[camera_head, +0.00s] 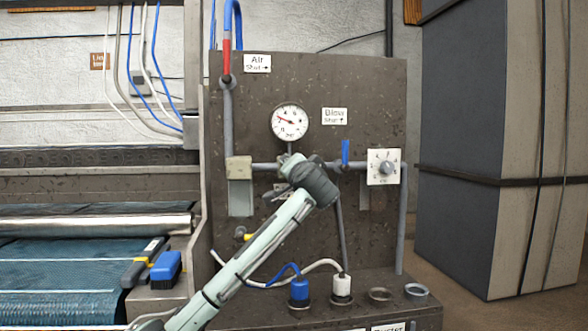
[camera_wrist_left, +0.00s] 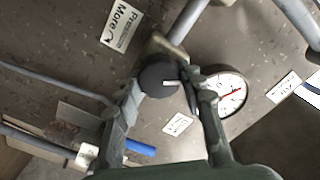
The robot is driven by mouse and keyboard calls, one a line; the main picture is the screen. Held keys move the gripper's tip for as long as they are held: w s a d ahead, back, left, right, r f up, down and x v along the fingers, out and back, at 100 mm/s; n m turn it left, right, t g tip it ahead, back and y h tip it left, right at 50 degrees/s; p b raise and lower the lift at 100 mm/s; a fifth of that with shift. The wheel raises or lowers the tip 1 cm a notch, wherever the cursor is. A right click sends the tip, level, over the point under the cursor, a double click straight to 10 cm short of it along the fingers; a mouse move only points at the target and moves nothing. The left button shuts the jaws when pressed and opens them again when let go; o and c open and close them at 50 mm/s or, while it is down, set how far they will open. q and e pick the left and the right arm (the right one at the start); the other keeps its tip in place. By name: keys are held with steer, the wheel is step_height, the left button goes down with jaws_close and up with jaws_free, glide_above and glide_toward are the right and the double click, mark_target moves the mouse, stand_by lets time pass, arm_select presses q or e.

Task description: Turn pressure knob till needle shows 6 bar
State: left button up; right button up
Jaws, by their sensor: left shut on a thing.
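The black pressure knob (camera_wrist_left: 158,80) with a white mark shows in the left wrist view between the fingers of my left gripper (camera_wrist_left: 164,86), which is shut on it. In the head view the knob is hidden behind my left gripper and wrist. The round white pressure gauge (camera_head: 290,121) is above my left wrist on the dark panel. Its red needle points left and slightly up, toward the low numbers; the exact reading is too small to tell. The gauge (camera_wrist_left: 228,93) also shows beside the right finger in the wrist view. My right gripper is not in view.
On the panel (camera_head: 380,95), a blue lever (camera_head: 345,152) and a square dial plate (camera_head: 386,181) lie right of my wrist. A blue plug (camera_head: 299,290) and a white plug (camera_head: 342,286) stand below. A blue brush (camera_head: 166,266) is at the lower left.

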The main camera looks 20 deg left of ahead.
arm_select(q)
steer(key=m, duration=0.4)
steer(key=shift+f+m, duration=0.1)
steer(key=shift+m, duration=0.3)
steer(key=m, duration=0.3)
steer(key=shift+m, duration=0.3)
steer(key=m, duration=0.7)
steer(key=shift+f, duration=0.15)
steer(key=o, duration=1.2)
steer(key=shift+c, duration=0.2)
steer(key=v, duration=1.2)
steer(key=shift+s, duration=0.15)
steer(key=v, duration=0.9)
